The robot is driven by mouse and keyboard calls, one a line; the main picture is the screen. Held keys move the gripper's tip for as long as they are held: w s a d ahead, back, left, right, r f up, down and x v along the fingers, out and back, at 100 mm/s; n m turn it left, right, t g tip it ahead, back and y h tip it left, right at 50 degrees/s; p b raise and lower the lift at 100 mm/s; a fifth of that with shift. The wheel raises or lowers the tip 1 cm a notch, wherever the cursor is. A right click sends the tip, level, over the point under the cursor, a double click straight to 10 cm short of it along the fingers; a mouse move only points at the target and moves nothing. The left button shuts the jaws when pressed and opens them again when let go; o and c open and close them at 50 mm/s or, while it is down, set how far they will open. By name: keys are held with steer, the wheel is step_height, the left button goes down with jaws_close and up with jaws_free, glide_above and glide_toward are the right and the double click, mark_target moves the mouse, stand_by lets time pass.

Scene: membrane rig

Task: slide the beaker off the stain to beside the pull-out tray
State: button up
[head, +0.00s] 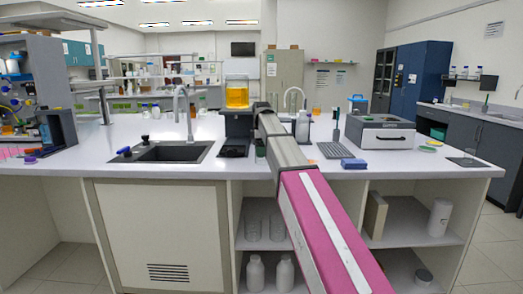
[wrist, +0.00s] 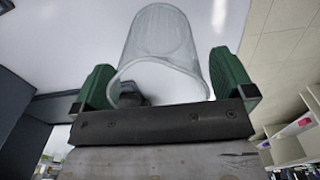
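A clear glass beaker (wrist: 160,40) fills the middle of the wrist view, between the green finger pads of my gripper (wrist: 165,85). The fingers stand wide apart, near the ends of the dark gripper bar, one on each side of the glass. Whether the pads touch it is not clear. In the head view my gripper is hidden behind my arm. There, a beaker with orange liquid (head: 237,97) stands on a black support left of my arm's far end. A grey box with a handled, drawer-like front (head: 380,138) stands on the bench at right. I cannot make out a stain.
The white bench (head: 330,177) holds a sink (head: 168,152) with a tap at left. A grey keypad-like mat (head: 333,150) and a blue block (head: 354,164) lie right of my arm. A dark square plate (head: 468,161) lies near the right end.

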steer(key=shift+r, duration=0.1)
step_height(320, 180, up, 11)
steer(key=shift+f, duration=0.2)
steer(key=shift+s, duration=0.25)
